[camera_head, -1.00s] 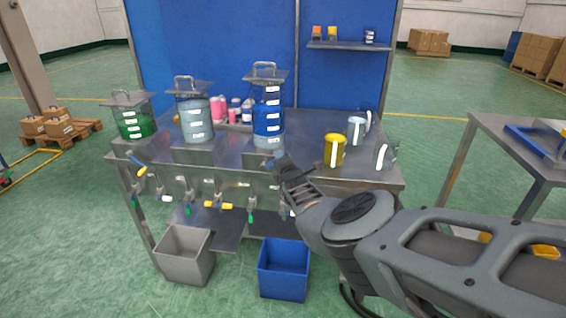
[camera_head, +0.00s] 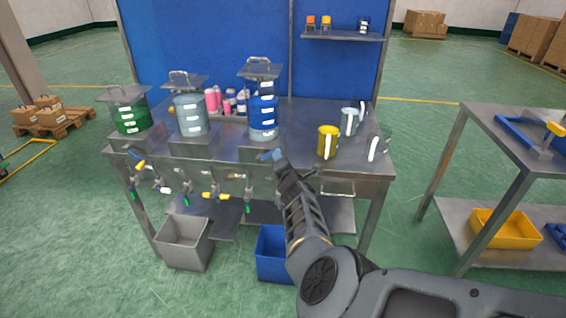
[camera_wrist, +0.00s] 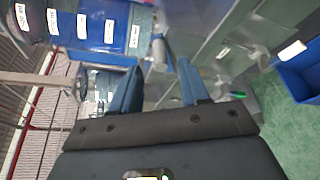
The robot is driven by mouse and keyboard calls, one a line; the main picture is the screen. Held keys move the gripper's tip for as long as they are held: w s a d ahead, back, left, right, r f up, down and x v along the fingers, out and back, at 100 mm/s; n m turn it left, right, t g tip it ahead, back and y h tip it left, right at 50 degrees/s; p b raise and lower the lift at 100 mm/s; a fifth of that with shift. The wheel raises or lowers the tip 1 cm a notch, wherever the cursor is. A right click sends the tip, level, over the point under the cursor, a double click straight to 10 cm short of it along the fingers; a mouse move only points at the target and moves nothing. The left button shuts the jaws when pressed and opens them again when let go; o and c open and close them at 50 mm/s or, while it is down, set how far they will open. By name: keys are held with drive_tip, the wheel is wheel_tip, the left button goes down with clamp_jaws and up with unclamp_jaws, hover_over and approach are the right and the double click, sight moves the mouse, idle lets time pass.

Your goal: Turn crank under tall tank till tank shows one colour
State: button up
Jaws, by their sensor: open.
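The tall tank (camera_head: 263,108) stands on the bench, third from the left, with a lid and handle on top. It shows blue in its upper part and a pale grey band at the bottom. In the wrist view its labelled side (camera_wrist: 90,28) is at the upper left. My gripper (camera_head: 272,156) is open at the bench's front edge, just below and right of that tank. In the wrist view its blue fingers (camera_wrist: 160,88) are apart, with a blurred grey part beyond them. I cannot tell whether that is the crank; my gripper may hide it in the head view.
Two shorter tanks, green (camera_head: 131,118) and pale grey (camera_head: 191,115), stand to the left. Valves with coloured handles hang along the bench front. A yellow mug (camera_head: 328,142) and clear jugs stand right. A grey bin (camera_head: 184,243) and blue bin (camera_head: 270,252) are below.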

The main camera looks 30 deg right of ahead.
drive_tip(key=shift+v, duration=1.05)
drive_tip(key=shift+d, duration=0.1)
